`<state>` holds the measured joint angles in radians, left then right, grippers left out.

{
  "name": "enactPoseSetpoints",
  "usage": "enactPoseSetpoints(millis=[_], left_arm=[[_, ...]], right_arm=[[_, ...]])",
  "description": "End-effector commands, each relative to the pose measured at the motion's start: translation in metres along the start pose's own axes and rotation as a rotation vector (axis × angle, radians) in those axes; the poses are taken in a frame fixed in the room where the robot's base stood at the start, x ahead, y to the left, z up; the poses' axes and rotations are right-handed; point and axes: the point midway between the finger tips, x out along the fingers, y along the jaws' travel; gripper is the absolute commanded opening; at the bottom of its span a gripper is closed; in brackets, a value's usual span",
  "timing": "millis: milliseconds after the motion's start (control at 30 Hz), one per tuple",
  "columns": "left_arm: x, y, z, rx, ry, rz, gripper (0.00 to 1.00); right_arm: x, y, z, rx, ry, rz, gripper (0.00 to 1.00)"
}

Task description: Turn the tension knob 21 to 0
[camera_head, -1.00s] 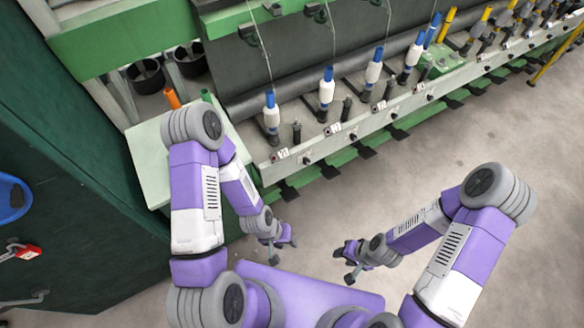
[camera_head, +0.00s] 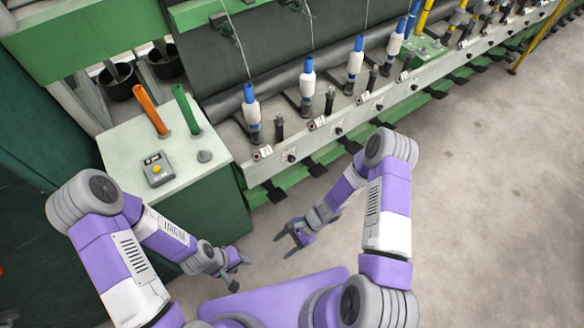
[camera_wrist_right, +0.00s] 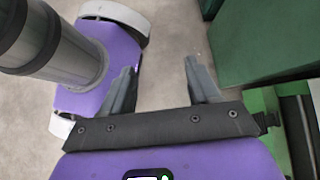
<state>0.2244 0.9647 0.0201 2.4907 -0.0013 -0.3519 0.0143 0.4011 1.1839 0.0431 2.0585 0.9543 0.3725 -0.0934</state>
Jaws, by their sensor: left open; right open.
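Small dark knobs sit along the front rail of the spinning frame (camera_head: 320,145), below the spindles. The leftmost knob (camera_head: 291,158) is right of a small number label (camera_head: 263,152); the label is too small to read surely, and the knob's setting cannot be read. My left gripper (camera_head: 232,274) is open and empty over the floor, in front of the green-sided cabinet. My right gripper (camera_head: 286,236) is open and empty, below and apart from the rail. Its two spread fingers also show in the right wrist view (camera_wrist_right: 160,68), with nothing between them.
A cabinet (camera_head: 125,150) at the left end carries an orange tube (camera_head: 150,108), a green tube (camera_head: 187,108) and a grey box with a yellow button (camera_head: 157,169). Spindles with blue-tipped white bobbins (camera_head: 252,112) stand behind the rail. Dark pedals (camera_head: 276,191) jut out below. Floor at right is clear.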

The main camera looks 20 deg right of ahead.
Motion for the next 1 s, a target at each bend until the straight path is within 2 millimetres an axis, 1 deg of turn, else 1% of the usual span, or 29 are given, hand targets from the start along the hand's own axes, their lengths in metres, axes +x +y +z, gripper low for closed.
enactPoseSetpoints(millis=[33, 67, 100, 167, 200, 267, 300, 367, 400, 500, 600, 700, 767, 867, 1000], left_arm=[[0.016, -0.006, -0.001, 0.000, 0.000, 0.000, 0.43], [0.021, -0.008, -0.001, 0.000, 0.000, 0.000, 0.43], [0.027, -0.010, -0.001, 0.000, 0.000, 0.000, 0.43], [0.037, -0.014, -0.002, -0.001, 0.000, 0.000, 0.43], [0.043, -0.017, -0.002, -0.001, 0.000, 0.000, 0.43], [0.052, -0.020, -0.002, -0.001, 0.000, 0.000, 0.43], [0.058, -0.022, -0.003, -0.001, 0.000, 0.000, 0.43], [0.065, -0.025, -0.003, -0.001, 0.000, 0.000, 0.43], [0.069, -0.026, -0.003, -0.001, 0.000, 0.000, 0.43], [0.077, -0.029, -0.004, -0.001, 0.000, 0.000, 0.43], [0.081, -0.031, -0.004, -0.001, 0.000, 0.000, 0.43], [0.083, -0.032, -0.004, -0.001, 0.000, 0.000, 0.43], [0.085, -0.032, -0.004, 0.000, 0.000, 0.000, 0.43], [0.089, -0.034, -0.004, 0.000, 0.001, 0.000, 0.43], [0.097, -0.037, -0.004, 0.000, 0.001, 0.000, 0.43]], right_arm=[[0.014, -0.021, -0.015, 0.102, -0.067, -0.087, 0.60], [0.016, -0.036, -0.019, 0.161, -0.111, -0.146, 0.60], [0.018, -0.057, -0.028, 0.237, -0.166, -0.233, 0.60], [0.015, -0.090, -0.045, 0.340, -0.248, -0.378, 0.60], [0.010, -0.112, -0.058, 0.402, -0.300, -0.482, 0.60], [-0.003, -0.142, -0.082, 0.478, -0.367, -0.644, 0.60], [-0.014, -0.160, -0.100, 0.520, -0.406, -0.752, 0.60], [-0.033, -0.180, -0.125, 0.569, -0.453, -0.908, 0.60], [-0.046, -0.191, -0.142, 0.593, -0.477, -1.005, 0.60], [-0.076, -0.205, -0.176, 0.630, -0.517, -1.207, 0.60], [-0.097, -0.210, -0.198, 0.647, -0.534, -1.338, 0.60], [-0.108, -0.213, -0.208, 0.649, -0.541, -1.401, 0.60], [-0.110, -0.218, -0.210, 0.650, -0.543, -1.415, 0.60], [-0.108, -0.232, -0.210, 0.648, -0.544, -1.415, 0.60], [-0.105, -0.255, -0.211, 0.648, -0.544, -1.414, 0.60]])
